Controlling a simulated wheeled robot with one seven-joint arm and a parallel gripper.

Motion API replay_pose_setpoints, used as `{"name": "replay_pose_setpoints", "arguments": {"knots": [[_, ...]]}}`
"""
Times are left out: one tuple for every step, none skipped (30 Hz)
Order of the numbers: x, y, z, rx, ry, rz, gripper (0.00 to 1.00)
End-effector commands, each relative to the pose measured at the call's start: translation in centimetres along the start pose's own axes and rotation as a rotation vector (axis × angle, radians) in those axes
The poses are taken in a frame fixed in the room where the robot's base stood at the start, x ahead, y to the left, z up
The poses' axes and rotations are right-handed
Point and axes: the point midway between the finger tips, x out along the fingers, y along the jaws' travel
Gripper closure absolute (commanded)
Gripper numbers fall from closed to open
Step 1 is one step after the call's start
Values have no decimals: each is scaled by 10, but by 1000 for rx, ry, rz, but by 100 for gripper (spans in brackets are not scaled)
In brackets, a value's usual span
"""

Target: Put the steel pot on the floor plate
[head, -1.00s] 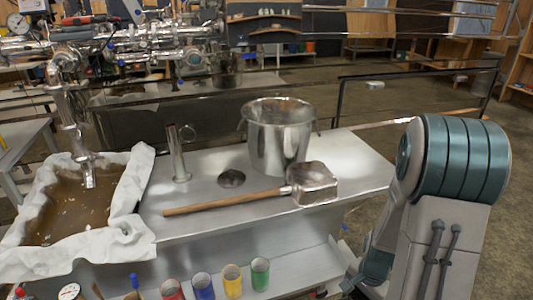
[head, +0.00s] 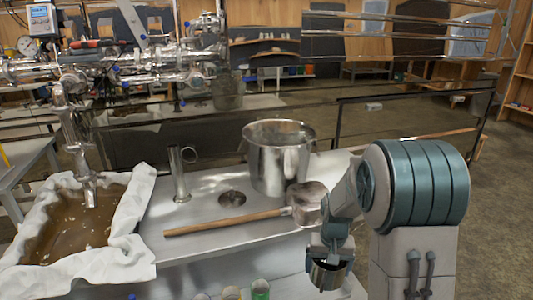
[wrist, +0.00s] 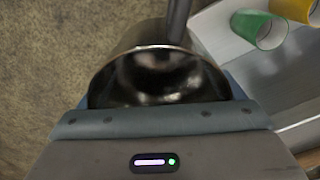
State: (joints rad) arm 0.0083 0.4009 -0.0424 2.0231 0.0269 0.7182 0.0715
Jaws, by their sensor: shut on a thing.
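My gripper (head: 329,252) is shut on a small steel pot (head: 328,275), held low in front of the bench's right end. In the wrist view the steel pot (wrist: 155,75) shows its round dark rim and shiny inside, close against my gripper; a thin dark bar crosses its far rim. The floor shows to its left. I cannot make out a floor plate in either view.
A large steel bucket (head: 279,165) and a wooden-handled mallet (head: 235,223) are on the metal bench. A cloth-lined pan (head: 130,235) of brown liquid stands at left. Coloured cups (head: 260,290) are on the lower shelf; one green cup (wrist: 258,30) is near the pot.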

Motion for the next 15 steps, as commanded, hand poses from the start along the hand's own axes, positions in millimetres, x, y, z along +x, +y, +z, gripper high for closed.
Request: {"name": "replay_pose_setpoints", "arguments": {"knots": [[-7,-9,-6,-52,4,1,42],[-11,-14,-9,-83,5,1,42],[-16,-20,-12,-121,4,2,42],[-20,-24,-14,-151,5,3,42],[-24,-23,-13,-150,1,3,42],[-25,-22,-12,-145,-1,3,42],[-26,-22,-12,-144,-2,3,42],[-27,-22,-11,-144,-2,3,42],[-28,-21,-11,-143,-2,3,42],[-31,-21,-11,-143,-1,2,42],[-32,-21,-11,-142,-1,2,42],[-34,-21,-10,-142,-1,2,42],[-35,-21,-10,-142,-1,2,42],[-38,-21,-10,-142,-2,2,42],[-40,-21,-9,-142,-1,1,42]]}}
